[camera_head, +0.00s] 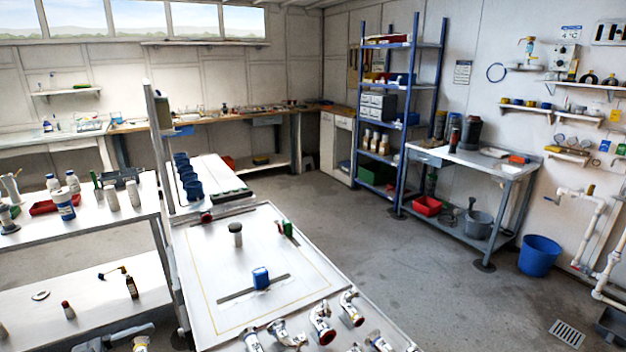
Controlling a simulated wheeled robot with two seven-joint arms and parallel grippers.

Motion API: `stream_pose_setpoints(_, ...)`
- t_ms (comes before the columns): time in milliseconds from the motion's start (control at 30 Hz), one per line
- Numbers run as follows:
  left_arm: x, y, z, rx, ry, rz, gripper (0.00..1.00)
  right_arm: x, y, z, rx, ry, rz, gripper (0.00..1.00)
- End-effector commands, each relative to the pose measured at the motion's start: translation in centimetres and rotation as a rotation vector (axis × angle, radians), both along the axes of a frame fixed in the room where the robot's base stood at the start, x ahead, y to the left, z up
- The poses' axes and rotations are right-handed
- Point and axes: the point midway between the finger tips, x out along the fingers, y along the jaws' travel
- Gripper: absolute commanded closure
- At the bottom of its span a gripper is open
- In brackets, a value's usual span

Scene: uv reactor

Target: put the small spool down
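I cannot make out a small spool for certain. A small upright cylinder with a dark top and a pale lower part (236,234) stands on the white table (205,290). A blue block-like piece (261,278) sits on a grey strip nearer the front of that table. Several metal pipe fittings (322,325), some with reddish rings, stand along its front edge. Neither of my grippers can be clearly made out, so I cannot see whether one holds a spool.
Blue cups (187,178) stand in a row behind. A shelf unit with bottles (64,205) is at left. A blue bucket (539,255) stands on the floor at right. The middle floor is open.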

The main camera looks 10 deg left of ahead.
Motion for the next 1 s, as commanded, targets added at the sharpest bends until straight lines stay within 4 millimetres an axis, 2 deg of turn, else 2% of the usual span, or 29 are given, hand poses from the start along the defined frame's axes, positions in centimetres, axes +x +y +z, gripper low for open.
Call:
stream_pose_setpoints(67,0.3,0.2,-0.7,-0.003,-0.003,0.026,0.43,0.0,-0.1,0.0,-0.001,0.001,0.000,0.64)
stream_pose_setpoints(133,0.4,0.4,-2.3,-0.007,-0.001,0.061,0.43,0.0,-0.1,0.0,-0.001,0.001,0.000,0.64)
stream_pose_setpoints(367,-0.4,0.7,-6.8,-0.011,0.000,0.201,0.43,0.0,-0.1,0.0,-0.001,0.001,0.000,0.64)
stream_pose_setpoints(467,-0.6,0.1,-8.5,-0.012,-0.001,0.267,0.43,0.0,-0.1,0.0,-0.001,0.001,0.000,0.64)
stream_pose_setpoints(600,-0.2,-2.6,-9.8,-0.014,-0.004,0.345,0.43,0.0,0.0,0.0,-0.001,0.001,-0.001,0.64)
stream_pose_setpoints(700,0.8,-5.6,-9.3,-0.015,-0.009,0.374,0.43,0.0,0.1,0.0,0.001,0.000,-0.001,0.64)
stream_pose_setpoints(800,2.3,-8.9,-7.3,-0.012,-0.014,0.384,0.43,0.0,0.3,0.0,0.003,0.001,-0.002,0.64)
stream_pose_setpoints(900,3.4,-10.8,-5.2,-0.004,-0.012,0.384,0.43,0.0,0.4,0.0,0.005,0.000,-0.003,0.64)
stream_pose_setpoints(1000,4.3,-11.7,-3.9,-0.003,-0.008,0.391,0.43,0.0,0.4,0.0,0.005,0.000,-0.003,0.64)
